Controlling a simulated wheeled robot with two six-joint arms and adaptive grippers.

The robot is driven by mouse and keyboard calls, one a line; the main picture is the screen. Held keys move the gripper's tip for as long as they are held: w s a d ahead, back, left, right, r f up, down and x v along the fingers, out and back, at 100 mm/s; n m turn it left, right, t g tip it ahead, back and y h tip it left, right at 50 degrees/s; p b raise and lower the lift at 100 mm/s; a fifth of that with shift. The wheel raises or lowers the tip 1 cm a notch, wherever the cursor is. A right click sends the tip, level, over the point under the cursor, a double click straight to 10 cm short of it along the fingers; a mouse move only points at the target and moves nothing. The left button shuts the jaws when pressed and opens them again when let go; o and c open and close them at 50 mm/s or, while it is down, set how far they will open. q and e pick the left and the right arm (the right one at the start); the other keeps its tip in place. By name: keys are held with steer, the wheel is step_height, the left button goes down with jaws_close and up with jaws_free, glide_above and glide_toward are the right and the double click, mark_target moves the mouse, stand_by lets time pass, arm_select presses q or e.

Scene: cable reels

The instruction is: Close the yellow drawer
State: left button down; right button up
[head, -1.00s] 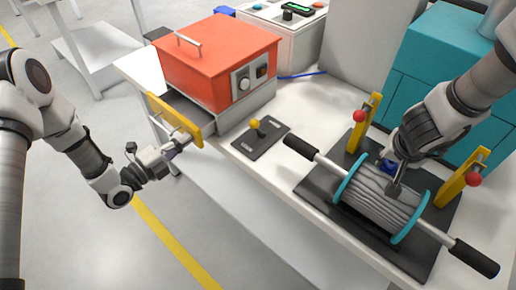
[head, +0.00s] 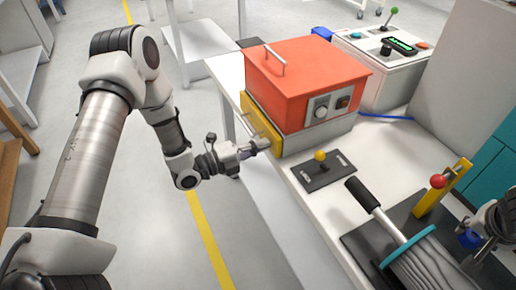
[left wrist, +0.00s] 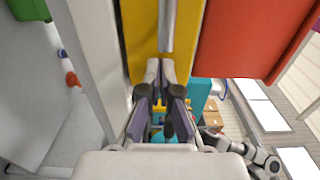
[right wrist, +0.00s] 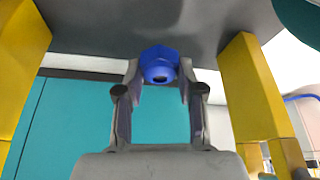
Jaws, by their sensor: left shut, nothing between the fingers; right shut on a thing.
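The yellow drawer (head: 250,112) sits under the red box with its yellow front up against the grey housing; no gap shows in the head view. A grey bar handle (left wrist: 165,25) runs along its front. My left gripper (head: 258,148) is shut and empty, its fingertips at the yellow front near the handle's end; in the left wrist view the fingers (left wrist: 160,68) point at the yellow panel (left wrist: 141,50). I cannot tell whether they touch. My right gripper (head: 484,232) is shut on a blue hexagonal knob (right wrist: 160,62), above the reel stand.
The cable reel (head: 430,265) and a yellow post (head: 440,190) are at the right.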

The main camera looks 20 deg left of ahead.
arm_select(q)
steer(key=v, duration=1.1)
